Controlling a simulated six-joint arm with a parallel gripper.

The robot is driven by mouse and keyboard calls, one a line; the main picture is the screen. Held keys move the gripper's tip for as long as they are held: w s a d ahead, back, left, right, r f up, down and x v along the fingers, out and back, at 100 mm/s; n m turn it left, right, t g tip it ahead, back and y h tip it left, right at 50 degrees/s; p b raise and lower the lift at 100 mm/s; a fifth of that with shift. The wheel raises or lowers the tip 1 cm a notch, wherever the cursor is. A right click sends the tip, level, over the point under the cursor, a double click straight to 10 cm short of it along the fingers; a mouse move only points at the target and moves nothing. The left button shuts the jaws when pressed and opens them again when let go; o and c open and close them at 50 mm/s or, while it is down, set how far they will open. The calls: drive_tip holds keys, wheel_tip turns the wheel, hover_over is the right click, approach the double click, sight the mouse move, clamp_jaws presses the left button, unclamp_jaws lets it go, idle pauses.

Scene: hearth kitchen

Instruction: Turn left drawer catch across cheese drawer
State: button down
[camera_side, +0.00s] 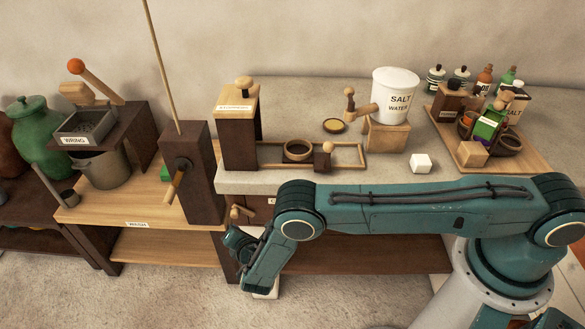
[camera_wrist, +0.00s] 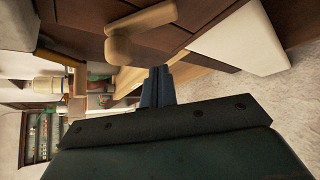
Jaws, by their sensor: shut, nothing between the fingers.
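The left drawer catch (camera_side: 240,212) is a pale wooden turn piece with a round knob, low at the left end of the counter front. In the wrist view the catch (camera_wrist: 140,28) shows large, its bar slanting from the knob up to the right. The dark cheese drawer front (camera_side: 262,211) is mostly hidden behind my arm; only part of its label shows. My gripper's fingers (camera_wrist: 157,72) are shut and empty, pointing toward the drawer front just below the knob in the wrist picture. Whether they touch it I cannot tell. In the side view the fingertips are not clear.
A dark post (camera_side: 202,190) with a lever stands close left of the catch. The stone counter (camera_side: 390,183) above carries a wooden slide frame, a salt-water pot (camera_side: 394,92) and a tray (camera_side: 530,160) of bottles. A pale block (camera_wrist: 240,35) lies beside the catch in the wrist view.

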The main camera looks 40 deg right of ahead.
drive_tip(key=shift+v, duration=2.9)
drive_tip(key=c, duration=2)
unclamp_jaws()
drive_tip(key=shift+w+a+r, duration=0.1)
drive_tip(key=shift+a+r, duration=0.05)
drive_tip(key=o, duration=0.7)
drive_tip(key=shift+w+r, duration=0.15)
drive_tip(key=shift+r, duration=0.05)
drive_tip(key=shift+c, duration=0.2)
drive_tip(key=shift+o, duration=0.8)
drive_tip(key=shift+w+r+g, duration=0.2)
drive_tip(key=shift+r+g, duration=0.05)
drive_tip(key=shift+g, duration=0.05)
drive_tip(key=n+g, duration=0.4)
drive_tip(key=g, duration=0.4)
approach(234, 213)
wheel_tip(234, 213, up, 5)
drive_tip(key=s, duration=0.1)
drive_tip(key=shift+s+a+f+y, duration=0.15)
drive_tip(key=shift+s+f+y, duration=0.1)
drive_tip(key=shift+y, duration=0.05)
drive_tip(key=shift+f, duration=0.1)
drive_tip(key=shift+x, duration=6.85)
